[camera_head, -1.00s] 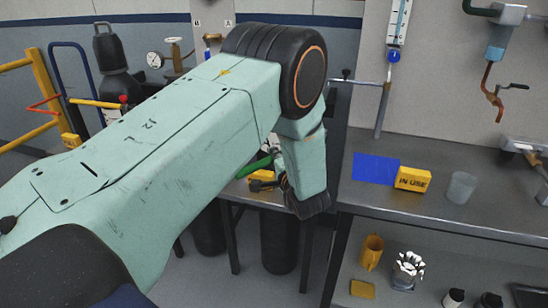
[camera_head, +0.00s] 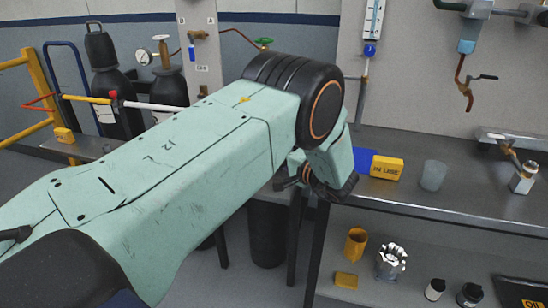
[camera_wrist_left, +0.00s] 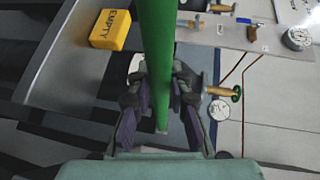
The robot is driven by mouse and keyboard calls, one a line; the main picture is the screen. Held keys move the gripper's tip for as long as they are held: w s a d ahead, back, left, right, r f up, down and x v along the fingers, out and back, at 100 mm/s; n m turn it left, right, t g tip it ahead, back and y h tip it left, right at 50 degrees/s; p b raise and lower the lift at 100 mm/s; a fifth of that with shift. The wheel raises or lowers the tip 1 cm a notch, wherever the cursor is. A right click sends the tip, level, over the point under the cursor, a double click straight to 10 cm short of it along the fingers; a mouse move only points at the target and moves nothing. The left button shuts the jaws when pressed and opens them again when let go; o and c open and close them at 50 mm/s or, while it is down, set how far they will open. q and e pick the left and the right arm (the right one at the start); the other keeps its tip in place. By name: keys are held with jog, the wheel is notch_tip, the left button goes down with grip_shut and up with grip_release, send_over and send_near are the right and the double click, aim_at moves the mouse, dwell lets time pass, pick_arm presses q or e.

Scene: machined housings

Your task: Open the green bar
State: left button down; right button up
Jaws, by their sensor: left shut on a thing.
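The green bar (camera_wrist_left: 157,45) runs down the middle of the left wrist view, from the top edge to between my fingers. My left gripper (camera_wrist_left: 160,92) is shut on it, with one dark finger on each side. In the head view my left arm crosses from the left, and only part of the dark left gripper (camera_head: 288,182) shows below the wrist. The bar is hidden behind the arm there. My right gripper is in neither view.
A metal bench holds a yellow block (camera_head: 387,168) and a clear cup (camera_head: 433,176). Gas cylinders (camera_head: 108,90) and a yellow rail stand at left.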

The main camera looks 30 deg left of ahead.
pick_arm(q)
jog(key=shift+d, duration=0.2)
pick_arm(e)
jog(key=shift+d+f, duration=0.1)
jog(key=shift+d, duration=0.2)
pick_arm(q)
jog(key=c, duration=1.2)
grip_release()
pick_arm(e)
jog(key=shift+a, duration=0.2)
pick_arm(q)
jog(key=shift+d, duration=0.1)
jog(key=v, duration=1.1)
jog(key=shift+d, duration=0.45)
jog(key=shift+r, duration=0.1)
